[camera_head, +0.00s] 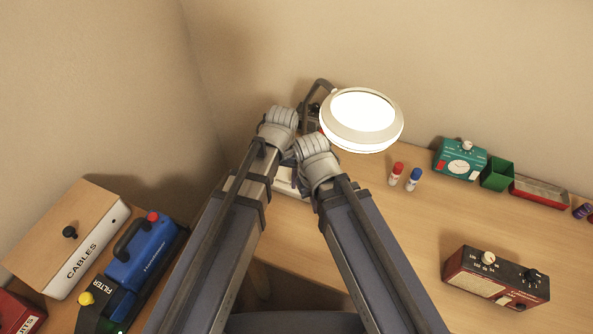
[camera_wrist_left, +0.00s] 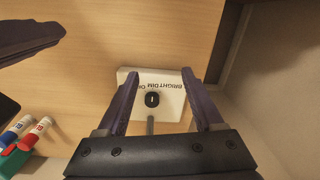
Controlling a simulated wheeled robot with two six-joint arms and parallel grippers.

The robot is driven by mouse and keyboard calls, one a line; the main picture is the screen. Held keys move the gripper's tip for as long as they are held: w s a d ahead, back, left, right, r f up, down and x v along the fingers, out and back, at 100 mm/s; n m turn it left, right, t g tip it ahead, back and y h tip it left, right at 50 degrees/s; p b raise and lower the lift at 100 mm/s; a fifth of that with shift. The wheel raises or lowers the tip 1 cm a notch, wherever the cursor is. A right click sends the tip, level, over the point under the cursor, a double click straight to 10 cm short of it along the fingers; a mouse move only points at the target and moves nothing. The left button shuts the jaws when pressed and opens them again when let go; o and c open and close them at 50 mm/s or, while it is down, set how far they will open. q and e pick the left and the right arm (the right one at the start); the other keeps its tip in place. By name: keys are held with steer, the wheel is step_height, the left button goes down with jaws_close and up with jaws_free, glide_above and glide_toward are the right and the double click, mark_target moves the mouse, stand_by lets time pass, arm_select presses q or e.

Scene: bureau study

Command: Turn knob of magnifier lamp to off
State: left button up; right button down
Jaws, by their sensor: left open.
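The magnifier lamp (camera_head: 362,110) is lit, its round white head above the desk. Its pale base (camera_head: 284,184) is mostly hidden behind my arms in the head view. In the left wrist view the base (camera_wrist_left: 171,104) shows the words BRIGHT and DIM upside down, with a third word partly hidden. The black knob (camera_wrist_left: 152,99) has a white pointer mark and lies between the fingers of my left gripper (camera_wrist_left: 158,74), apart from both. That gripper is open and empty. My right gripper (camera_head: 314,156) is beside the left; its fingers are hidden there, with a dark part at the wrist view's upper left.
Red-capped (camera_head: 396,174) and blue-capped (camera_head: 413,179) bottles stand right of the lamp. Farther right are a teal timer box (camera_head: 460,160), a green bin (camera_head: 497,173) and a red-black box (camera_head: 496,278) with knobs. The desk between is clear. A CABLES box (camera_head: 65,240) is left.

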arm_select(q)
steer(key=shift+n+h, duration=0.3)
steer(key=shift+h, duration=0.1)
steer(key=w+d, duration=0.1)
steer(key=w, duration=0.1)
steer(key=w+d, duration=0.1)
steer(key=w, duration=0.2)
steer(key=w+d, duration=0.1)
steer(key=w, duration=0.1)
steer(key=shift+w+d+r+p, duration=0.3)
steer(key=shift+w+r+p, duration=0.05)
steer(key=shift+r, duration=0.05)
arm_select(e)
steer(key=shift+w+d+r, duration=0.15)
steer(key=shift+d+r, duration=0.05)
steer(key=shift+r, duration=0.2)
arm_select(q)
steer(key=shift+f, duration=0.15)
arm_select(e)
steer(key=shift+f, duration=0.15)
arm_select(q)
step_height(320, 180, down, 8)
steer(key=b, duration=0.8)
steer(key=shift+s+d+r, duration=0.1)
steer(key=shift+d+r, duration=0.05)
steer(key=shift+r, duration=0.05)
arm_select(e)
step_height(320, 180, down, 8)
steer(key=shift+r, duration=0.2)
